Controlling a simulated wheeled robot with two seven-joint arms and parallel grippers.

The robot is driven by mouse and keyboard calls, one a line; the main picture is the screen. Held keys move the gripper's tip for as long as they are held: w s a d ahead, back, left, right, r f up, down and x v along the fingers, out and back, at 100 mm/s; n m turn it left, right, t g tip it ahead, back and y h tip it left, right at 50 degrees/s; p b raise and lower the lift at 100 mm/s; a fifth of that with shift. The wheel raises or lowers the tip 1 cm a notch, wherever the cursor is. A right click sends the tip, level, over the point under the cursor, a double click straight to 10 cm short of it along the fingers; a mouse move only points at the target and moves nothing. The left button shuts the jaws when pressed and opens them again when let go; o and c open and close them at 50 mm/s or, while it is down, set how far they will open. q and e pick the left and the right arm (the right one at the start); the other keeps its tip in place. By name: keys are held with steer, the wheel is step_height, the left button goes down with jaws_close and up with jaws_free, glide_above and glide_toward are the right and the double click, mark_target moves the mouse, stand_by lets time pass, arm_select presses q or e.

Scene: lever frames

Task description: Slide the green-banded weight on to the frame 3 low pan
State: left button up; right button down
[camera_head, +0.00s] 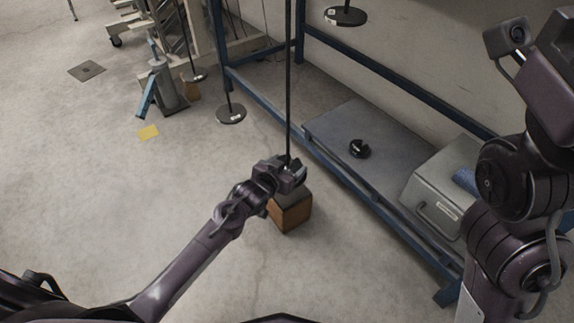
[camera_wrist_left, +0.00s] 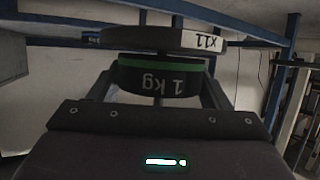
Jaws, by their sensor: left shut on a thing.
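The green-banded weight (camera_wrist_left: 160,75) is a dark disc marked 1 kg with a green rim, between the fingers of my left gripper in the left wrist view. My left gripper (camera_head: 291,172) is shut on it beside a long dark hanging rod (camera_head: 288,80). A dark round pan (camera_wrist_left: 163,38) with a white label lies close to the weight's green edge. The lettering in that view is upside down. I cannot tell whether weight and pan touch. In the head view my gripper hides the weight and pan. My right gripper is out of view.
A wooden block (camera_head: 291,214) with a grey top stands below my left gripper. Other pans hang at left (camera_head: 231,114) and top (camera_head: 345,16). A dark slotted weight (camera_head: 359,149) and a grey case (camera_head: 440,190) rest on the low shelf (camera_head: 335,125).

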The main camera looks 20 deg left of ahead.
arm_select(q)
steer(key=shift+w, duration=0.1)
stand_by(0.3)
steer(key=o, duration=1.6)
steer(key=shift+c, duration=0.2)
steer(key=shift+f, duration=0.3)
steer(key=shift+r, duration=0.1)
